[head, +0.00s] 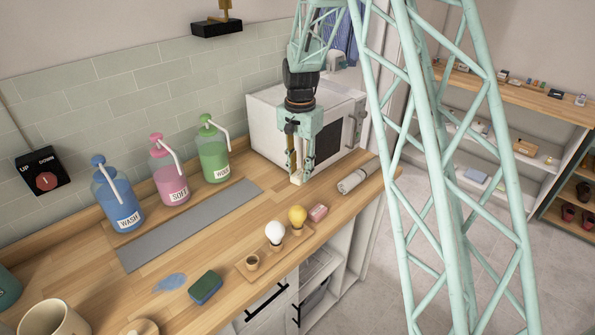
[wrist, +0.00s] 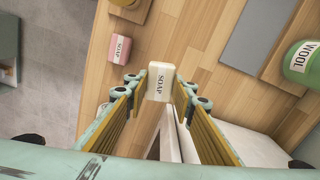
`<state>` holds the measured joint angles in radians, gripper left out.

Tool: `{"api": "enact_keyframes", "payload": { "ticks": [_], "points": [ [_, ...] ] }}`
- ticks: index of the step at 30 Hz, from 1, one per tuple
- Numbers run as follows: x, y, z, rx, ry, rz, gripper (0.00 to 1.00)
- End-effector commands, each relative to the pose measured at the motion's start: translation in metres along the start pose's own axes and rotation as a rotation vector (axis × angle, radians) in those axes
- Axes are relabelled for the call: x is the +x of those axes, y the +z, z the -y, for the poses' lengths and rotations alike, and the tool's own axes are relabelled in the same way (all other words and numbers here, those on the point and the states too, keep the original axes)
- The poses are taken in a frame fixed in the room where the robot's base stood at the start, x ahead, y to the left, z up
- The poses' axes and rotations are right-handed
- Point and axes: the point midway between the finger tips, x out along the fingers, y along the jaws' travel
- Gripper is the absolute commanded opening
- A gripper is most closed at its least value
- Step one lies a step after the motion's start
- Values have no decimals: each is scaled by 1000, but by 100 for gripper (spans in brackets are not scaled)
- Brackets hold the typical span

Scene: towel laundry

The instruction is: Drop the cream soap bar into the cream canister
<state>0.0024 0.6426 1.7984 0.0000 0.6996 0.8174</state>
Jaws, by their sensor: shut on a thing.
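The cream soap bar (wrist: 160,78), marked SOAP, sits between the fingertips of my gripper (wrist: 160,90) in the wrist view. My gripper is shut on it. In the head view my gripper (head: 298,177) points down over the far part of the wooden counter, in front of the white appliance. The soap is small and partly hidden there. The cream canister (head: 54,320) is at the near left of the head view, with its round mouth facing up and its lower part cut off by the frame. It is far from my gripper and not in the wrist view.
A pink soap bar (head: 317,212) lies on the counter, also in the wrist view (wrist: 121,48). Nearby are a bulb tray (head: 263,270), a rolled cloth (head: 352,181), a sponge (head: 205,287) and a blue puddle (head: 170,282). Blue, pink and green (head: 214,160) pump bottles line the wall.

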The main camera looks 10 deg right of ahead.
Motion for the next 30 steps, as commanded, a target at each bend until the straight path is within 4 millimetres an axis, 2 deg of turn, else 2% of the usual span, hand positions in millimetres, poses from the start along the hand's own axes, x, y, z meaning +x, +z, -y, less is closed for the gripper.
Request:
{"api": "enact_keyframes", "payload": {
  "ticks": [21,30],
  "points": [
    [24,37,-37,-675,1,1,13],
    [27,44,-45,-811,0,1,13]
  ]
}}
